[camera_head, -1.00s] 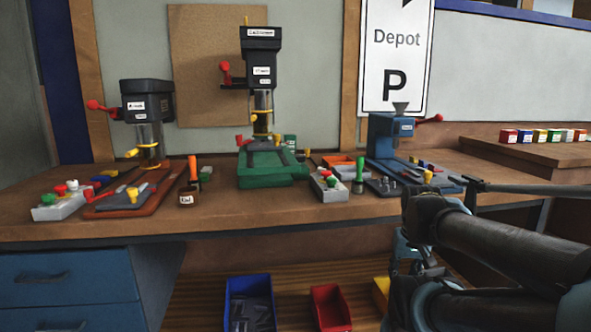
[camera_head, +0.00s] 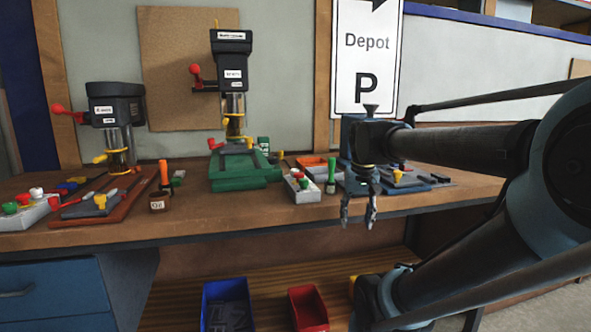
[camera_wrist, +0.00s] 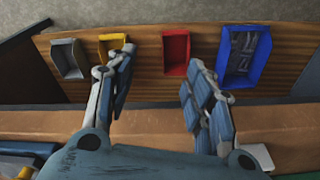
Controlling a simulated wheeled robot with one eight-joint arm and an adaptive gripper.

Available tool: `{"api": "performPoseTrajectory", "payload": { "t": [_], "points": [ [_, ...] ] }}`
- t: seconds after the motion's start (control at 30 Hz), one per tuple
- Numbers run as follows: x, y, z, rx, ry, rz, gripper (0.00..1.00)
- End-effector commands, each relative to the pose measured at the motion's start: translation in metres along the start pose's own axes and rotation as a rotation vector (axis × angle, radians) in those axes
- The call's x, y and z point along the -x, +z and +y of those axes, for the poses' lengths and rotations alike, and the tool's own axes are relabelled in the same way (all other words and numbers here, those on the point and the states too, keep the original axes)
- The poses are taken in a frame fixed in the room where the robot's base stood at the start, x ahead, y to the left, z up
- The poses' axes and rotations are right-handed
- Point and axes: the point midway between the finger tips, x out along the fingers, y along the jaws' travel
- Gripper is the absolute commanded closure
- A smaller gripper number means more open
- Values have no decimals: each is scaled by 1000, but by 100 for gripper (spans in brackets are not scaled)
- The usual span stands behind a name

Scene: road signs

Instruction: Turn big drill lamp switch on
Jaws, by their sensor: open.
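The big drill (camera_head: 232,62) stands at the middle of the bench, with a dark labelled head, a red-knobbed lever on its left and a green base (camera_head: 240,178). A grey control box (camera_head: 299,188) with coloured buttons sits to the right of that base. I cannot tell which part is the lamp switch. My gripper (camera_head: 357,218) is open and empty, pointing down at the bench's front edge, right of the control box. In the wrist view, my gripper's open fingers (camera_wrist: 158,60) show above the lower shelf. The big drill's head is not visible there.
A green-handled tool (camera_head: 331,178) stands near my gripper. Blue (camera_head: 228,305) and red (camera_head: 308,308) bins sit below the bench.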

Motion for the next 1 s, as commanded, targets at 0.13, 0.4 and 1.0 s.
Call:
{"api": "performPoseTrajectory", "payload": {
  "t": [0.13, 0.4, 1.0],
  "points": [
    [49, -50, -22, -12, -4, -24, 52],
    [122, -131, -69, -40, -3, -66, 52],
    [216, -256, -184, -92, 20, -139, 52]
  ]
}}
